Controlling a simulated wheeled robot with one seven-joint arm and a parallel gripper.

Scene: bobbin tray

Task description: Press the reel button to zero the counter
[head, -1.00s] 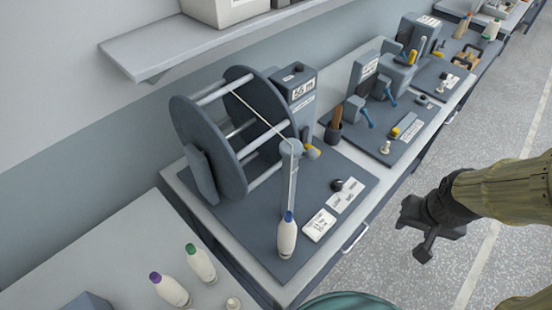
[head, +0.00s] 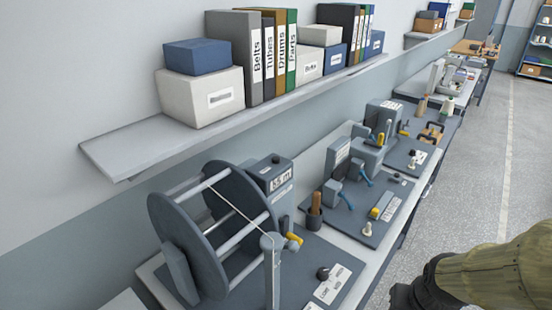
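The large grey reel (head: 170,240) stands on the near bench with a pale thread running off it to an upright post (head: 271,265). Behind the reel is the grey counter box (head: 281,176), its white display showing a figure in metres too small to read surely. A small dark button (head: 275,159) sits on top of the box. My gripper (head: 412,297) is at the bottom right, over the floor side of the bench and apart from the reel and counter. Its fingers are mostly cut off by the frame edge.
A wall shelf (head: 150,146) with boxes and binders hangs above and behind the reel. A dark cup (head: 314,218) with a brown handle stands right of the counter box. Further bench stations (head: 345,200) line the wall. The floor (head: 475,190) on the right is clear.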

